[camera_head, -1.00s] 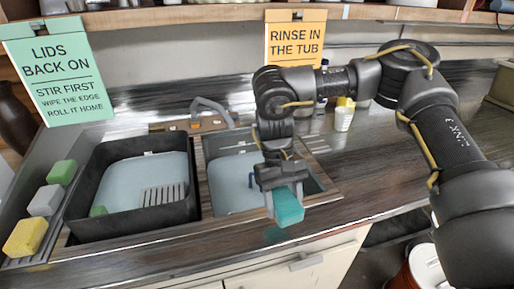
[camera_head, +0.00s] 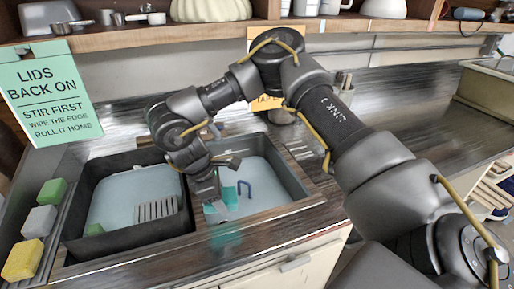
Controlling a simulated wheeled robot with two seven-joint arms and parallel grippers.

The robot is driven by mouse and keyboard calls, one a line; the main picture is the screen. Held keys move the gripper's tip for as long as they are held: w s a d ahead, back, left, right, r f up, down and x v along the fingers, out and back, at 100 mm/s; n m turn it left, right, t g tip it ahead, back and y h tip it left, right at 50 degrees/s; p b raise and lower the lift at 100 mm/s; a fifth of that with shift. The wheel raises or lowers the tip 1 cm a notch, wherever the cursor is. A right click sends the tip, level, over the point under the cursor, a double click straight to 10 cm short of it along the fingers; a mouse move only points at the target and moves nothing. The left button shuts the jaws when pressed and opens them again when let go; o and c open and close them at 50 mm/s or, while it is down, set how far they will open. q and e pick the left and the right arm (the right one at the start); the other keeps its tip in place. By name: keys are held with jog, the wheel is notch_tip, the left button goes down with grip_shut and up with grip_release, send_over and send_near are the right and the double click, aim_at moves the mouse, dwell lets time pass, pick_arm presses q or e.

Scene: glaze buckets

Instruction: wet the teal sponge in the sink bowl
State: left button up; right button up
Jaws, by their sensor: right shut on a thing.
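The teal sponge (camera_head: 227,199) is in my right gripper (camera_head: 217,201), which is shut on it and points down. The sponge is at the left side of the right-hand sink bowl (camera_head: 292,177), near the divider. The bowl holds pale blue water, and the lower part of the sponge appears at or in it; exact depth is hard to tell. My gripper hides part of the sponge. My left gripper is not in view.
Green (camera_head: 52,192), grey (camera_head: 39,222) and yellow (camera_head: 22,260) sponges line the far left. A dark blue hook shape (camera_head: 244,188) shows in the bowl.

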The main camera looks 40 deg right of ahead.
pick_arm(q)
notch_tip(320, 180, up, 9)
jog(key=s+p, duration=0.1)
jog(key=p, duration=0.7)
pick_arm(e)
jog(key=w+d+r+n+t+y, duration=0.1)
jog(key=w+d+n+t+y, duration=0.1)
jog(key=d+n, duration=0.75)
jog(key=w+d+r+n+t+y, duration=0.1)
jog(key=w+d+n+y, duration=0.15)
jog(key=d+n, duration=0.65)
jog(key=shift+n, duration=0.55)
jog(key=f+b, duration=0.5)
jog(key=f, duration=0.2)
jog(key=f+b, duration=0.5)
jog(key=f, duration=0.2)
jog(key=f+b, duration=0.5)
jog(key=f, duration=0.2)
jog(key=shift+w+a+f+b, duration=0.1)
jog(key=shift+a+f+b, duration=0.2)
jog(key=shift+a+b, duration=0.1)
jog(key=shift+f+b, duration=0.3)
jog(key=shift+f, duration=0.35)
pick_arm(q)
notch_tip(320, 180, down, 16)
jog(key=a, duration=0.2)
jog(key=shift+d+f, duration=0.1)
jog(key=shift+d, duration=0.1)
